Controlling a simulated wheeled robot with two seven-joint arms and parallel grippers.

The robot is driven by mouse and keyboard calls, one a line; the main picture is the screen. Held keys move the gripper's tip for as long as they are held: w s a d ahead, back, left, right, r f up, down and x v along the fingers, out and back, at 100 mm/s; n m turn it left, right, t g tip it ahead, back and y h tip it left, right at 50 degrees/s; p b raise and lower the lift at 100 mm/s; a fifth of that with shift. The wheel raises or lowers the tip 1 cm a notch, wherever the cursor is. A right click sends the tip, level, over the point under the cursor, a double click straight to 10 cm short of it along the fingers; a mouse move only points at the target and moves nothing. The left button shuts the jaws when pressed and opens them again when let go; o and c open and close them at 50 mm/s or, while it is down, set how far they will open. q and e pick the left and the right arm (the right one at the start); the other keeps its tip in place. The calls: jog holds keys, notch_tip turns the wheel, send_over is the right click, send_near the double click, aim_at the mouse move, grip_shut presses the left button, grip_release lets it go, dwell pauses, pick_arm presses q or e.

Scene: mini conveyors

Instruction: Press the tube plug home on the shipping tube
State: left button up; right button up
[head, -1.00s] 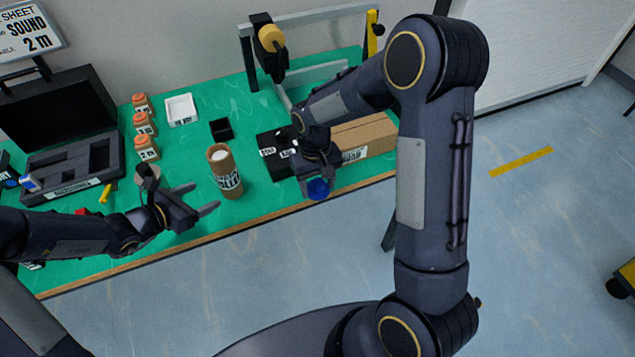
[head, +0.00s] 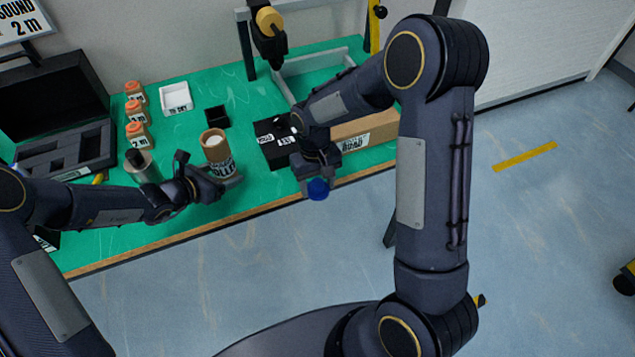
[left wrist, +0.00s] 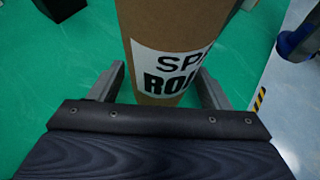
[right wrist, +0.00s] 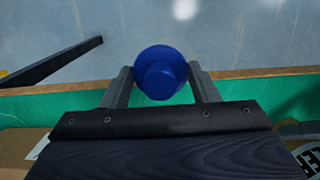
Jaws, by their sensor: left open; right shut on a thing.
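The brown cardboard shipping tube (head: 217,150) stands upright on the green bench, its top showing a pale round inside. Its printed label shows close up in the left wrist view (left wrist: 172,72). My left gripper (head: 212,180) is open at the tube's near side; in the left wrist view its fingers (left wrist: 162,85) stand on either side of the tube, with a gap visible at the left finger. My right gripper (head: 312,182) is shut on the blue tube plug (head: 318,189), held to the right of the tube near the bench's front edge. The plug also shows between the fingers in the right wrist view (right wrist: 161,73).
Several orange-capped bottles (head: 137,113), a white tray (head: 176,97) and a small black bin (head: 216,116) are behind.

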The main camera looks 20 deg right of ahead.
pick_arm(q)
jog(key=c, duration=0.7)
jog(key=shift+o, duration=0.2)
jog(key=shift+f, duration=0.1)
pick_arm(e)
jog(key=shift+f, duration=0.2)
dwell(0.6)
